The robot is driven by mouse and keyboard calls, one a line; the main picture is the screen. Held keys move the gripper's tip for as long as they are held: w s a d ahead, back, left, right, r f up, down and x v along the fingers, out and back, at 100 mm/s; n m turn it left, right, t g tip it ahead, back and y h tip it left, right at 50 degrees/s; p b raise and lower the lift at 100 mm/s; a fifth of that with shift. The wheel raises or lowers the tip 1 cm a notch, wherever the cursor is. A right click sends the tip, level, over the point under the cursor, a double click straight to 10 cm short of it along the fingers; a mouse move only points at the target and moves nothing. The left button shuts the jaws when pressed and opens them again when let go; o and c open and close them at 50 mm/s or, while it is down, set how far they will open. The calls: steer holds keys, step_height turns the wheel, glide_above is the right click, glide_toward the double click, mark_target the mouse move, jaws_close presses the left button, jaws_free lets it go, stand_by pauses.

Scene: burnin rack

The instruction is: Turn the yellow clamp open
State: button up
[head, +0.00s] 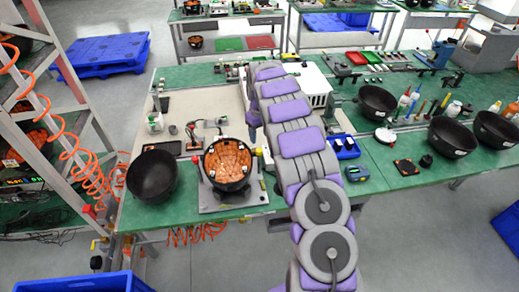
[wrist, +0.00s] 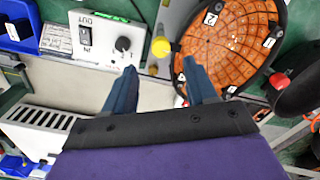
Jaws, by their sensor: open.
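The yellow clamp shows in the wrist view as a round yellow knob (wrist: 161,47) beside the bowl-shaped fixture with orange tiles (wrist: 232,45). In the head view the clamp (head: 258,152) is a small yellow spot at the fixture's right edge, next to my arm. My gripper (wrist: 160,66) is open and empty. Its two dark blue fingers point at the knob, which appears between and just beyond the fingertips. I cannot tell the remaining distance. In the head view my arm hides most of the gripper.
A red knob (wrist: 281,81) is on the fixture's other side. A white control box (wrist: 92,38) with a switch and black dial is left of the clamp. A black bowl (head: 153,176) stands left of the fixture. A white vented box (head: 312,86) is behind my arm.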

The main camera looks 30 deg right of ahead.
mark_target(260, 150)
step_height(260, 150, down, 8)
steer(key=shift+f, duration=0.1)
steer(key=shift+c, duration=0.5)
steer(key=c, duration=1)
steer(key=shift+o, duration=0.2)
